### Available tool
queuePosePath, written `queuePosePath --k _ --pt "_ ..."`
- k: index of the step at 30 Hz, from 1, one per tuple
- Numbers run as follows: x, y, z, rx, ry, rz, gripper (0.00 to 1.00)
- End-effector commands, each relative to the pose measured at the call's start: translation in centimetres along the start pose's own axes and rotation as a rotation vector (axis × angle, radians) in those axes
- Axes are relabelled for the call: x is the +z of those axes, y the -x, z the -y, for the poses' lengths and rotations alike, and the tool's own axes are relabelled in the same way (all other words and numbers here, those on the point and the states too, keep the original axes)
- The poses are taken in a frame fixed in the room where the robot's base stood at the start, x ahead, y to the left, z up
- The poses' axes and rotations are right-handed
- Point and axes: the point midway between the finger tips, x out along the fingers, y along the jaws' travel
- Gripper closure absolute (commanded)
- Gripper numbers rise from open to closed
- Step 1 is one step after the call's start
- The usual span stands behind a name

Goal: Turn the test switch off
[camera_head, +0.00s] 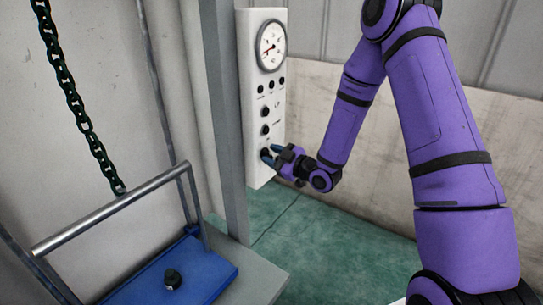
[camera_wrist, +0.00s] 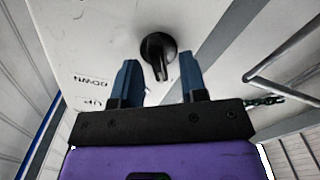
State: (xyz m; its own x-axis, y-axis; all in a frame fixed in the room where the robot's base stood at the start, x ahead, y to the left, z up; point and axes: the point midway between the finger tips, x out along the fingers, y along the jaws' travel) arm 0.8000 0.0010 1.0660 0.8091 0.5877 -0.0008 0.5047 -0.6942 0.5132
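The control panel (camera_head: 263,95) is a tall white box with a round gauge near its top and a column of black knobs and lamps below. The lowest black rotary knob (camera_head: 266,153), probably the test switch, is at my gripper (camera_head: 274,158). In the wrist view this knob (camera_wrist: 158,50) sits on the white panel ahead of and between the two blue fingertips of my gripper (camera_wrist: 160,80). The fingers are apart with a clear gap, and nothing is held. Whether the fingertips touch the knob cannot be told.
A grey post (camera_head: 226,120) stands left of the panel. A blue platform (camera_head: 190,272) with a black knob, a metal bar (camera_head: 110,208) and a hanging chain (camera_head: 75,95) are at the left. Green floor (camera_head: 325,235) lies open below the panel.

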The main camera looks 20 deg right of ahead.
Motion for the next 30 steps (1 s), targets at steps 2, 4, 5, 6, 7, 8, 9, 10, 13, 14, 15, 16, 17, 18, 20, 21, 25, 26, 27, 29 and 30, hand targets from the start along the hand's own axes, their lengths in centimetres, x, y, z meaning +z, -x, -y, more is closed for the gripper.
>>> queuePosePath --k 2,4,5,6,7,8,9,10,13,14,15,16,17,18,20,21,25,26,27,29,30 --pt "0.1 1.0 0.0 0.0 0.0 0.003 0.61" --pt "0.1 2.1 0.0 0.001 -0.001 0.003 0.61" --pt "0.1 2.7 0.0 0.002 -0.001 0.004 0.61" --pt "0.1 3.5 -0.1 0.001 -0.001 0.004 0.61" --pt "0.1 4.0 0.0 0.001 -0.002 0.003 0.61" --pt "0.1 4.6 0.0 0.002 -0.002 0.003 0.61" --pt "0.1 5.4 -0.1 0.002 -0.002 0.004 0.61" --pt "0.1 6.0 -0.1 0.001 -0.002 0.004 0.61" --pt "0.0 7.7 0.0 0.001 -0.001 0.003 0.61" --pt "0.1 8.1 0.0 0.002 -0.001 0.003 0.61" --pt "0.1 8.6 -0.1 0.002 0.0 0.002 0.61" --pt "0.0 8.9 0.0 0.001 0.0 0.001 0.61" --pt "0.1 9.2 0.0 0.001 -0.001 0.001 0.61" --pt "0.1 9.6 0.0 0.001 -0.001 0.002 0.61" --pt "0.1 10.0 0.0 0.001 -0.001 0.002 0.61" --pt "0.1 10.1 0.0 0.001 0.0 0.001 0.61" --pt "0.0 10.3 0.0 0.0 0.0 0.0 0.61" --pt "0.0 10.3 0.0 0.0 0.0 0.0 0.61" --pt "0.0 10.3 0.0 0.0 0.0 0.0 0.61" --pt "0.0 10.3 0.0 0.0 0.0 0.0 0.61" --pt "0.0 10.3 0.0 0.0 0.0 0.0 0.61"
